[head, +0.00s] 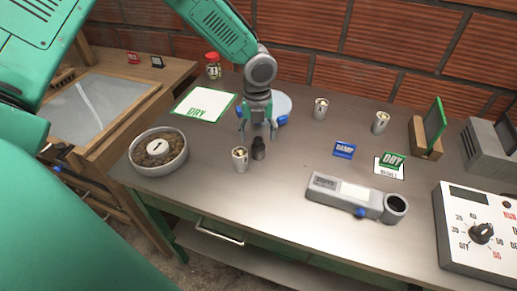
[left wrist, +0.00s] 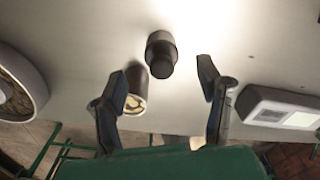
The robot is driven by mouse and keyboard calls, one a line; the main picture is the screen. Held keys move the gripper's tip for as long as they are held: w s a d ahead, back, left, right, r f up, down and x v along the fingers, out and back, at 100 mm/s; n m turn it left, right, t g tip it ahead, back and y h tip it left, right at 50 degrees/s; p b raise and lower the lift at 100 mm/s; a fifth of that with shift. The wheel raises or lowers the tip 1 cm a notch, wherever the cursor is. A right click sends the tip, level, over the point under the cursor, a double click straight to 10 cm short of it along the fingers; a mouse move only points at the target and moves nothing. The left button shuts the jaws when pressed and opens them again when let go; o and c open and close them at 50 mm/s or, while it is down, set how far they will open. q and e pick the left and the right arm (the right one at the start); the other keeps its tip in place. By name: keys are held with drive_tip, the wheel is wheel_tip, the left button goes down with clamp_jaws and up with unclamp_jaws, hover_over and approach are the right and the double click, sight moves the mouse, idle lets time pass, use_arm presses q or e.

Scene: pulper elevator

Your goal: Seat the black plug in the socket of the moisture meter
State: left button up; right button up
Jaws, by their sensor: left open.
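The black plug (head: 258,148) stands on the grey metal table, right beside a metal cup of beans (head: 240,158). In the left wrist view the dark plug (left wrist: 161,54) lies between and slightly beyond my fingertips. My left gripper (head: 258,130) is open and empty, pointing down just behind the plug; contact cannot be made out. The moisture meter (head: 345,193) is a grey elongated device lying to the right, with a small screen, a blue knob and a round dark socket (head: 396,205) at its right end. My right gripper is out of view.
A round bowl of beans (head: 158,150) stands at the left. A dial box (head: 480,230) is at right. Bare table lies between plug and meter.

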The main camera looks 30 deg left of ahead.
sight(258, 138)
use_arm(q)
drive_tip(key=f, duration=0.4)
drive_tip(key=shift+w, duration=0.2)
drive_tip(key=c, duration=1.1)
drive_tip(key=shift+r, duration=0.2)
